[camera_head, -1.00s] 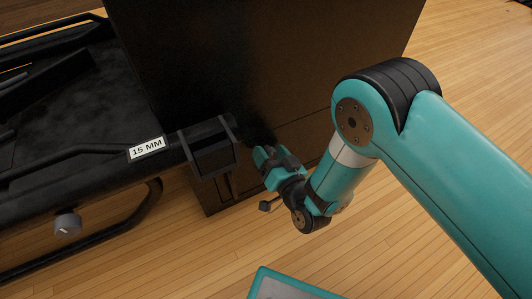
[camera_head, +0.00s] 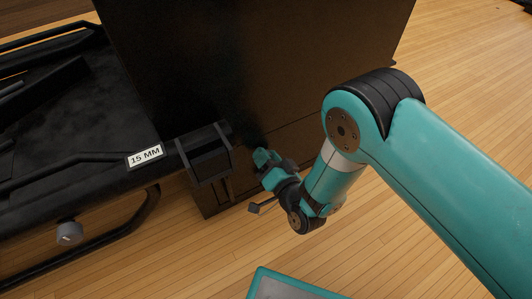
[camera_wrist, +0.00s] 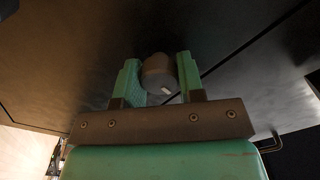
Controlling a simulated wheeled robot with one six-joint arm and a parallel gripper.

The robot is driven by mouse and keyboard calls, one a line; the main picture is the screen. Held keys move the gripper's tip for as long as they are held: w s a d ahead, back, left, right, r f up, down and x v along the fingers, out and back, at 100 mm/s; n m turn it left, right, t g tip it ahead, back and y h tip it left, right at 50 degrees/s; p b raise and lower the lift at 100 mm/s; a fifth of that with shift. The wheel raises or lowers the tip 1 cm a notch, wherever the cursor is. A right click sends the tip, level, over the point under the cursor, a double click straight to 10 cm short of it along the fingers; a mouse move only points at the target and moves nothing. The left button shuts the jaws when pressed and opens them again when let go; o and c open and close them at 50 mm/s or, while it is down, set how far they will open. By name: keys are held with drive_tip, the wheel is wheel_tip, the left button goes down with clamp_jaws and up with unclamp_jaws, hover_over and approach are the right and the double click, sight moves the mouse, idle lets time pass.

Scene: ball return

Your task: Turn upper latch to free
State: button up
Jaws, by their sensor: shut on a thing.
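The upper latch (camera_wrist: 158,72) shows in the wrist view as a round grey knob with a small white mark near its lower edge. It sits on a dark panel (camera_wrist: 60,60), close to a seam. My gripper (camera_wrist: 158,80) has one green finger on each side of the knob and is shut on it. In the head view my gripper (camera_head: 262,158) is at the lower part of the large dark cabinet (camera_head: 290,70). The latch is hidden there by the gripper and dark shadow.
A black box-shaped bracket (camera_head: 207,160) is close left of my gripper. Open wood floor (camera_head: 400,230) lies right.

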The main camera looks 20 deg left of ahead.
drive_tip(key=m+p, duration=0.2)
drive_tip(key=m, duration=0.1)
drive_tip(key=shift+r+m, duration=0.1)
drive_tip(key=shift+m, duration=0.3)
drive_tip(key=m+p, duration=0.2)
drive_tip(key=m, duration=0.1)
drive_tip(key=shift+m+p, duration=0.3)
drive_tip(key=shift+p, duration=0.05)
drive_tip(key=m+p, duration=0.3)
drive_tip(key=shift+m, duration=0.3)
drive_tip(key=shift+m+p, duration=1.4)
drive_tip(key=shift+m, duration=0.3)
drive_tip(key=shift+f, duration=0.2)
drive_tip(key=o, duration=0.9)
drive_tip(key=shift+d, duration=0.1)
